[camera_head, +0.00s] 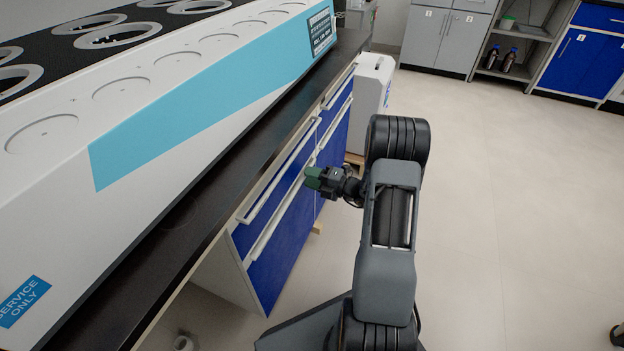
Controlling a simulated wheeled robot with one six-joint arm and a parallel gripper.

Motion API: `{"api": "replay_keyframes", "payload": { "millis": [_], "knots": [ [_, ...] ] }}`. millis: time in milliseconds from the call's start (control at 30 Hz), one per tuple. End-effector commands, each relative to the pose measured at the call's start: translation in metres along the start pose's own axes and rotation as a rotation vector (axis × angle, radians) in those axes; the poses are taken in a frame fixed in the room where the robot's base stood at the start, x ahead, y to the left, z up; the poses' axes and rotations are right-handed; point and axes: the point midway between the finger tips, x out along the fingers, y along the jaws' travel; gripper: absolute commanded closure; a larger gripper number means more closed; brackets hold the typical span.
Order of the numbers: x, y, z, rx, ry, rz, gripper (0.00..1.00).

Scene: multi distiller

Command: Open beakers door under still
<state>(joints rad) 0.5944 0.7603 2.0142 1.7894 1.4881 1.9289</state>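The still (195,100) is a long white machine with a teal band and round openings, standing on a dark bench top. Under it is a blue cabinet (285,250) with long pale handles; its fronts look closed. One long handle (283,215) runs along the lower blue front, and another (275,185) lies above it. My gripper (312,178), with green fingertips, is beside the cabinet's right part, close to the handles. I cannot tell whether it touches one, or how far apart its fingers are. I see no beakers, and no label on the blue fronts is readable.
The dark bench edge (200,205) runs diagonally above the cabinet. A white box-like unit (374,85) stands past the cabinet's far end. Grey cabinets (445,38), a shelf with bottles (508,60) and blue cabinets (580,60) line the back.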

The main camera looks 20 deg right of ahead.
Motion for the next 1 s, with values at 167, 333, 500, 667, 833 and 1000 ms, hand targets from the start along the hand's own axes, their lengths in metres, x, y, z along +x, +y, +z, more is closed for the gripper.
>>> {"api": "replay_keyframes", "payload": {
  "millis": [167, 333, 500, 667, 833, 1000],
  "knots": [
    [0.0022, 0.0003, -0.0001, 0.0, 0.0, 0.0, 0.64],
    [0.0019, 0.0003, 0.0, 0.0, 0.0, 0.0, 0.66],
    [0.0018, 0.0002, 0.0, 0.0, 0.0, 0.0, 0.82],
    [0.0017, 0.0001, 0.0, 0.0, 0.0, 0.0, 0.97],
    [0.0016, 0.0001, 0.0, 0.0, 0.0, 0.0, 1.0],
    [0.0016, 0.0001, 0.0, 0.0, 0.0, 0.0, 1.0]
  ]
}}
